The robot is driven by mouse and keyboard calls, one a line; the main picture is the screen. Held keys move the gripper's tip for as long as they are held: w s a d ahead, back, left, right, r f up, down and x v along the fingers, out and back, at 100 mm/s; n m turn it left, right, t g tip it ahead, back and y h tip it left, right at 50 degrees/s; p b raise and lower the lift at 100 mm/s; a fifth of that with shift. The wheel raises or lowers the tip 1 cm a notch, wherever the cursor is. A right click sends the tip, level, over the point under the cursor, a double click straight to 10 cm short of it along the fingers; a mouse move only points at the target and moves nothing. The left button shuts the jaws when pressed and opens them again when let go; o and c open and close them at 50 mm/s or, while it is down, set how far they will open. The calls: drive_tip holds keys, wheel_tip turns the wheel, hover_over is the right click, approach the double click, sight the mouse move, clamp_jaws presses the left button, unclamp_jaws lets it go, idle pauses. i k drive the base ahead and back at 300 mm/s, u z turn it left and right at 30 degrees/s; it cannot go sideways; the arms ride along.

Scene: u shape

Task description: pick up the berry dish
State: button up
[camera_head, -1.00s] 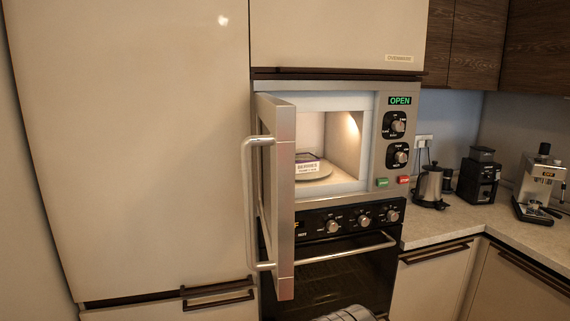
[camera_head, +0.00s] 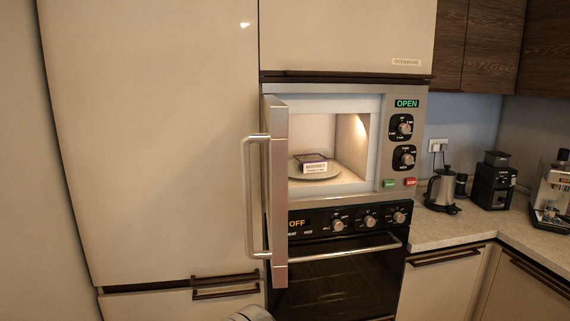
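The berry dish (camera_head: 315,166) is a small dark package with a white label that seems to read "BERRIES". It sits on the round plate (camera_head: 330,174) inside the lit microwave (camera_head: 345,189). The microwave door (camera_head: 278,190) stands open to the left, swung out toward me, with a long vertical handle (camera_head: 251,200). The display reads "OPEN". My gripper is not clearly visible; a rounded grey part of what seems to be my arm shows at the bottom edge, left of centre.
Below the microwave is a black oven (camera_head: 345,265) with knobs and a bar handle. A counter (camera_head: 450,231) at the right holds a kettle (camera_head: 441,190), a grinder (camera_head: 494,181) and a coffee machine (camera_head: 553,188). Tall cabinet fronts (camera_head: 150,140) fill the left.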

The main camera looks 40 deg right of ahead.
sight(309, 162)
drive_tip(key=u, duration=1.25)
drive_tip(key=k, duration=1.45)
drive_tip(key=z, duration=1.25)
drive_tip(key=i, duration=0.2)
